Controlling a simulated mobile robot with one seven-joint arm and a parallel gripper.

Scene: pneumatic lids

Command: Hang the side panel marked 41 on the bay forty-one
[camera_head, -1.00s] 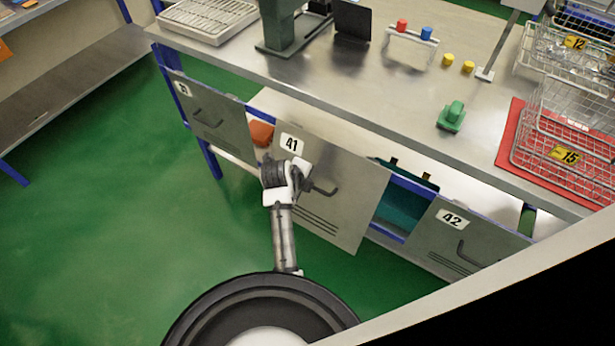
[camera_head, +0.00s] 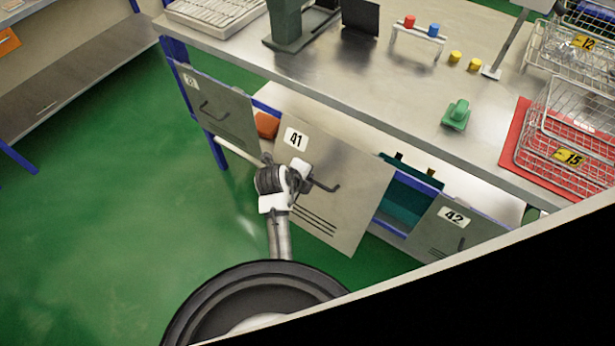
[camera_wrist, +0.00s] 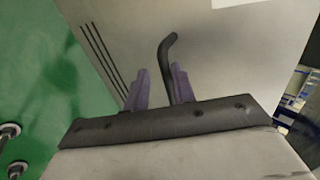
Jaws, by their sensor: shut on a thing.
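The grey side panel marked 41 (camera_head: 345,190) is held in front of the workbench's lower side, between the panel on the left and the panel marked 42. It looks slightly tilted. Its dark handle (camera_head: 325,186) is beside my gripper (camera_head: 303,180). In the wrist view my gripper (camera_wrist: 158,88) has its two purple fingers at the handle (camera_wrist: 167,50), shut on it, with the panel (camera_wrist: 215,60) close ahead. Part of the bay forty-one (camera_head: 268,104) shows above and behind the panel; the panel hides most of it, so I cannot tell whether it touches the rail.
The panel marked 42 (camera_head: 440,232) hangs at right, another panel (camera_head: 215,110) at left. A teal box (camera_head: 405,195) and an orange object (camera_head: 266,125) are on the shelf inside. The bench top (camera_head: 330,75) overhangs above. Green floor is free at left.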

